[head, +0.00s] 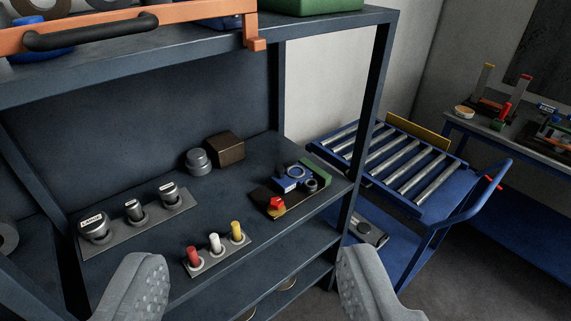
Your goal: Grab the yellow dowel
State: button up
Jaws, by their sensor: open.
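The yellow dowel (237,231) stands upright at the right end of a small grey holder (222,252) on the middle shelf. A white dowel (215,243) and a red dowel (193,256) stand beside it to the left in the same holder. My gripper (252,290) is open, with its two grey fingers wide apart at the bottom of the view. Nothing is between the fingers at their tips. The yellow dowel appears beyond and between the fingers, apart from both.
A grey plate with several silver-topped pieces (134,209) lies left of the dowels. A board with a blue part (291,179) and red knob lies right. A shelf post (366,120) rises at right. An orange frame (130,28) hangs over the upper shelf's edge. A blue roller cart (395,165) stands beyond.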

aim_at(236, 227)
jog(key=z, duration=0.1)
jog(key=k, duration=0.55)
jog(key=u, duration=0.6)
jog(key=i, duration=1.25)
jog(key=z, duration=0.5)
